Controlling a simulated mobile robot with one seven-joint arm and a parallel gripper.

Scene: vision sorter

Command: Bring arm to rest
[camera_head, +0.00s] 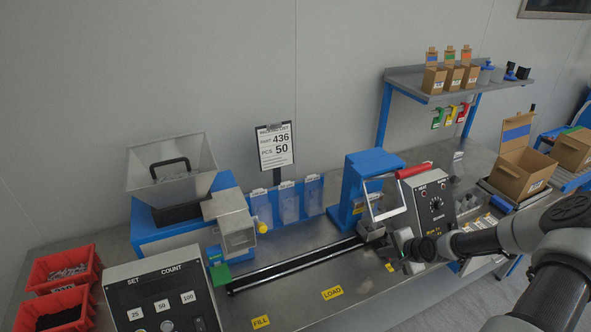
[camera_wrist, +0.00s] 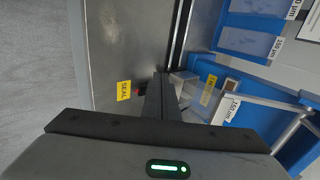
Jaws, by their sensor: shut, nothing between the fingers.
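My arm reaches in from the lower right in the head view. My gripper (camera_head: 398,240) is low over the steel bench, beside the front of the blue sealing press (camera_head: 352,190) and left of the control box with a dial (camera_head: 433,208). In the wrist view my gripper (camera_wrist: 160,80) shows its fingers together, with nothing visible between them. A small metal cup (camera_head: 371,230) sits at the right end of the black rail, close to the fingertips. Whether the fingers touch it I cannot tell.
A red-handled lever (camera_head: 414,170) stands above the gripper. The black rail (camera_head: 295,265) runs left to the blue hopper machine (camera_head: 185,225). Red bins (camera_head: 62,265) and a count panel (camera_head: 160,295) stand at left. Open cardboard boxes (camera_head: 520,175) are at right. The front bench by the LOAD label (camera_head: 332,293) is clear.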

